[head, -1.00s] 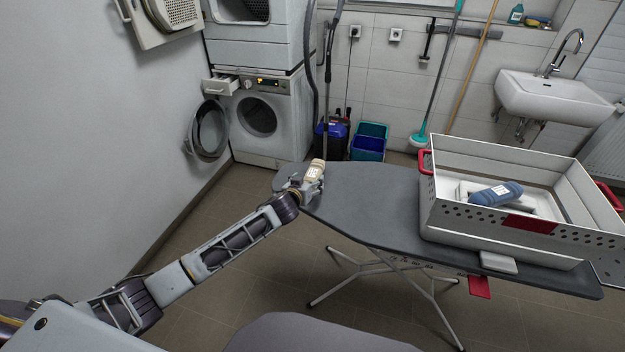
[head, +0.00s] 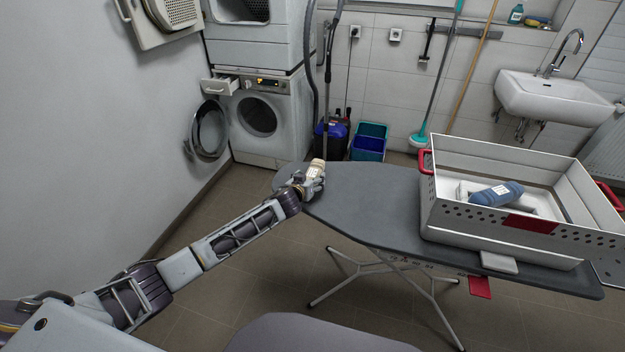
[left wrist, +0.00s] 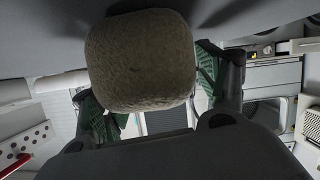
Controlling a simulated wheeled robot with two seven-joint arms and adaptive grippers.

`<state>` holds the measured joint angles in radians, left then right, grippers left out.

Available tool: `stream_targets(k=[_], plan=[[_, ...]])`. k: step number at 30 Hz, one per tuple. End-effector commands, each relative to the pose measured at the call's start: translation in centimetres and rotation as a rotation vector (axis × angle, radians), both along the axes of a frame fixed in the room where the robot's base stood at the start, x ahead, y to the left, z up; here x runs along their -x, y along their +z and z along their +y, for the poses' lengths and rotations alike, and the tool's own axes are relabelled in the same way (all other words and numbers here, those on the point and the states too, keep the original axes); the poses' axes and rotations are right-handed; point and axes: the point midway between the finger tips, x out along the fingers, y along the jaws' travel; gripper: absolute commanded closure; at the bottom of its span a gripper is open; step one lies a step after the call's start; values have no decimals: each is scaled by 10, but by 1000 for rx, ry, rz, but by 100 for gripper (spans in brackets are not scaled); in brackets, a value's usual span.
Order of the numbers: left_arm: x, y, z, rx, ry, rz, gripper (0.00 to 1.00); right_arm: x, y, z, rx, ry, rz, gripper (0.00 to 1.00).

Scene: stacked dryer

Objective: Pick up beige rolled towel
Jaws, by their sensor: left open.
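The beige rolled towel (head: 317,168) lies at the left, narrow end of the ironing board (head: 375,205). My left gripper (head: 310,185) is open and right at the towel's near end in the head view. In the left wrist view, the towel's rounded end (left wrist: 140,60) fills the upper middle, between the two open fingers with their green pads. I cannot tell whether the pads touch it. My right gripper does not show.
A white crate (head: 480,226) with red handles stands on the board's right part and holds a blue rolled towel (head: 496,194). A washing machine (head: 268,115) with an open door stands behind. The board's middle is clear.

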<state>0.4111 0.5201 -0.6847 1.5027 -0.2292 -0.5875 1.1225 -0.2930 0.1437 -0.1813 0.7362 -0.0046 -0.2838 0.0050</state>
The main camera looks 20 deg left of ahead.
Motion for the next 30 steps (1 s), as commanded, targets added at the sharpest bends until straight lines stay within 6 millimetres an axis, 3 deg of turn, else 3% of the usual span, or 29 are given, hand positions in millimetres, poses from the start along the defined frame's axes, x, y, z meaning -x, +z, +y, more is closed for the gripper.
stream_targets(k=[7, 21, 30], plan=[[-9, -3, 0, 0, 1, -1, 26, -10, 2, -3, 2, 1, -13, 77], [-9, -3, 0, 0, 1, -1, 27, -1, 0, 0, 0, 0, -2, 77], [-9, -3, 0, 0, 1, -1, 66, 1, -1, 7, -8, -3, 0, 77]])
